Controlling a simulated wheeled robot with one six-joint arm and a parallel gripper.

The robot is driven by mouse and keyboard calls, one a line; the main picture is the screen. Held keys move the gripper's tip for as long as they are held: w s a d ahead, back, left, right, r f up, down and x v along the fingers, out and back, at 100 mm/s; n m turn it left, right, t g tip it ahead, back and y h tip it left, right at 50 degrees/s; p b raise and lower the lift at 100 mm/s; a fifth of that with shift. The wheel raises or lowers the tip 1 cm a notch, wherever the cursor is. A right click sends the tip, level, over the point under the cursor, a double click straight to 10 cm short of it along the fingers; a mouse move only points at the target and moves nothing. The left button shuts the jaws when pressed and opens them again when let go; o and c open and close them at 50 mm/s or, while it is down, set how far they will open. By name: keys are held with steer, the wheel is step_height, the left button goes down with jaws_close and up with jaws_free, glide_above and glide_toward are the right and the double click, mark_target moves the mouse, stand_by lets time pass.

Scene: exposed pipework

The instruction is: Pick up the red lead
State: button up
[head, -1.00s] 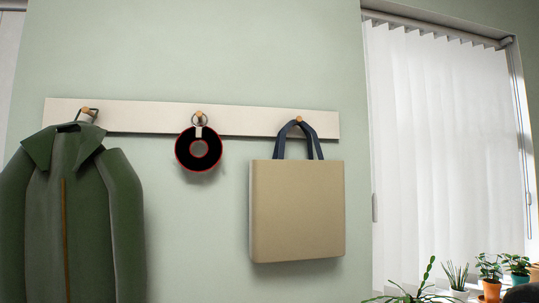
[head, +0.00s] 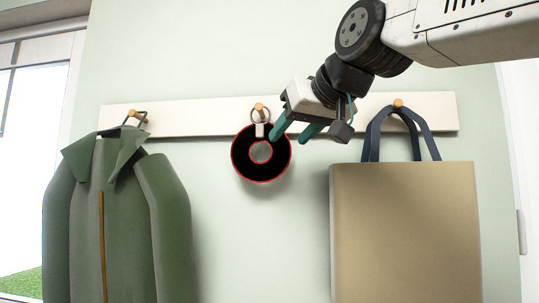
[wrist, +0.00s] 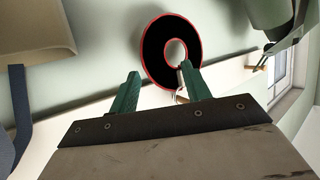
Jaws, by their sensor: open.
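The red lead (head: 262,172) is a flat black ring with a red rim. It hangs by a light tab and small metal ring from the middle wooden peg (head: 259,107) of a white wall rail. My gripper (head: 293,137) is open and empty, just to the right of the lead's upper part. One green finger overlaps the lead's upper right edge in the head view; I cannot tell if it touches. In the wrist view the lead (wrist: 153,52) lies beyond my open green fingers (wrist: 160,72), and the right fingertip overlaps its edge near the hole.
A green jacket (head: 120,215) hangs from the left peg. A beige bag (head: 405,230) with navy handles hangs from the right peg, below my arm. The rail (head: 205,119) runs across behind all three. The wall between jacket and lead is bare.

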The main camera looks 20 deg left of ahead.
mark_target(281, 147)
steer(key=shift+w+a+f, duration=0.15)
steer(key=shift+w+a, duration=0.05)
steer(key=shift+a, duration=0.45)
steer(key=shift+w+a+f, duration=0.15)
steer(key=shift+w+f, duration=0.15)
steer(key=shift+w, duration=0.35)
steer(key=x, duration=0.4)
steer(key=shift+w+a+f, duration=0.1)
steer(key=shift+w, duration=0.2)
steer(key=shift+s, duration=0.1)
jaws_close()
